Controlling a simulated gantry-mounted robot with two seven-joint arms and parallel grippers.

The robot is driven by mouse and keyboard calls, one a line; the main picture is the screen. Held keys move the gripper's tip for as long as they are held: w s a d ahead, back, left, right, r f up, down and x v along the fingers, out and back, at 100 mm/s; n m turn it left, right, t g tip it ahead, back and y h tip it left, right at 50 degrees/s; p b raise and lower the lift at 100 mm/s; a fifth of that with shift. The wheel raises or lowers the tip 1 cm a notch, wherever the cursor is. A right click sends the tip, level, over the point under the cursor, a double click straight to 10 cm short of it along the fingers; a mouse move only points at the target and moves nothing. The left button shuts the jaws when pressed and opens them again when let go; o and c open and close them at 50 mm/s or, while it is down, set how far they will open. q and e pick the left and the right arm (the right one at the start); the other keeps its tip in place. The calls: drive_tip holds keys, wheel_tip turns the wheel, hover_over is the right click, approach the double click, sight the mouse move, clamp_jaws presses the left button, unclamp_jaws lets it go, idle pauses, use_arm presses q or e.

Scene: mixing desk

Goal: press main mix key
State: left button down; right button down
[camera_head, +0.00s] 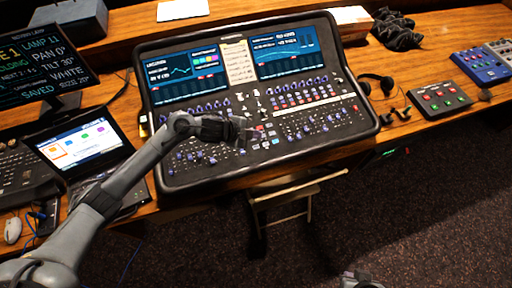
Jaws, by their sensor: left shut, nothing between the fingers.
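The mixing desk (340,136) is a dark console with two lit screens at its back and rows of knobs and small keys. My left gripper (246,131) is shut and empty, over the middle of the console's key area. Red and pale keys (262,128) show just right of its fingertips. I cannot tell which key is the main mix key, as labels are too small to read. I cannot tell whether the fingertips touch the surface. A small grey part at the bottom edge may be my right gripper (362,280); its fingers cannot be made out.
A laptop (85,145) and a monitor (35,65) stand at the left. Headphones (377,84), a small button box (439,99) and blue boxes (481,66) lie at the right. A folding chair (283,192) stands in front of the desk.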

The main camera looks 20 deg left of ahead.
use_arm(q)
drive_tip(key=b, duration=0.6)
hover_over(254, 149)
wheel_tip(254, 149, down, 6)
drive_tip(key=shift+s+d+r, duration=0.1)
drive_tip(key=shift+f+b, duration=0.3)
drive_tip(key=shift+f, duration=0.65)
idle(0.7)
drive_tip(key=shift+f, duration=0.1)
drive_tip(key=shift+f, duration=0.35)
idle(0.3)
